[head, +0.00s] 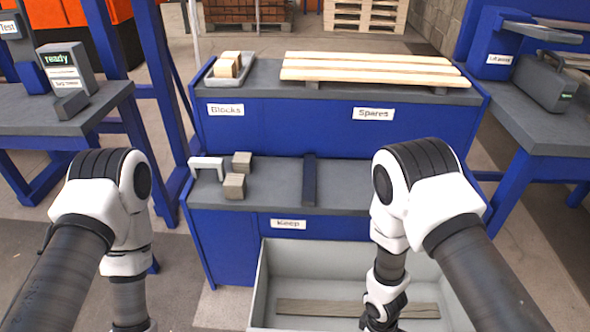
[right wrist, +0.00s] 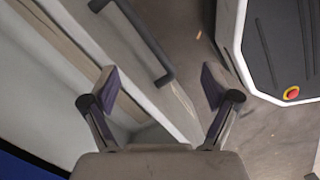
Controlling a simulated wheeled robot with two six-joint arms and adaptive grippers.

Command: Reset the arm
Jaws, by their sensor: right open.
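My right arm (head: 415,190) reaches down over the grey bin in the head view, and its gripper is hidden or out of frame there. In the right wrist view my right gripper (right wrist: 160,90) is open with nothing between its fingers. It hangs above the bin's wall and dark handle. My left arm (head: 110,200) hangs down at the left of the head view. Its gripper is not in view.
A grey bin (head: 262,290) with a board (head: 345,309) in it stands before the blue bench (head: 240,240). Wooden blocks (head: 234,187) sit on the lower shelf. Planks (head: 370,68) lie on the upper shelf. Side tables (head: 50,115) stand left and right (head: 545,125).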

